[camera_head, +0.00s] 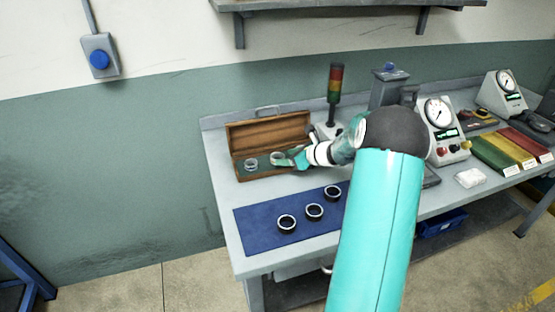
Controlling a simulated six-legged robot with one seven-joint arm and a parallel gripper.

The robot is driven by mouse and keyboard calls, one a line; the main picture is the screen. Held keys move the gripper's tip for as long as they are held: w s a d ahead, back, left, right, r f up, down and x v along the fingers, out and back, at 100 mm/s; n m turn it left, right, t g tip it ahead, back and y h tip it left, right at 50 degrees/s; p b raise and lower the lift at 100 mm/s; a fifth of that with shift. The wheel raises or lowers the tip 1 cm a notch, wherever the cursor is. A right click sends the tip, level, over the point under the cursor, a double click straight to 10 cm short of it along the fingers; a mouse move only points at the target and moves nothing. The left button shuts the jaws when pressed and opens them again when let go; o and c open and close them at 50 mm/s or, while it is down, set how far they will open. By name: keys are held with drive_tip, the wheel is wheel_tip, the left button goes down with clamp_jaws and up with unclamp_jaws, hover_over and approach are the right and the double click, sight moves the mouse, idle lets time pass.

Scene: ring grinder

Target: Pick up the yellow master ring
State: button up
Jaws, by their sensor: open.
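I cannot make out a ring that is clearly yellow. An open wooden box (235,146) on the left of the bench holds a pale ring (251,164) and a second pale ring (277,158); their colours are too faint to tell. My gripper (288,160) is open at the right part of the box, right beside the second ring. I cannot tell if it touches that ring. The gripper and wrist hide the box's right end, so anything lying there is out of sight.
A blue mat (258,242) in front of the box carries three dark-sided rings (314,211). A signal tower (335,85) stands behind my wrist. Dial gauges (440,115) and coloured bins (505,150) fill the right side. My arm hides the bench's middle.

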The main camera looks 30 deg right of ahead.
sight(273, 157)
drive_tip(key=x, duration=0.3)
drive_tip(key=shift+w+a+f, duration=0.15)
drive_tip(key=shift+w, duration=0.15)
drive_tip(key=c, duration=0.8)
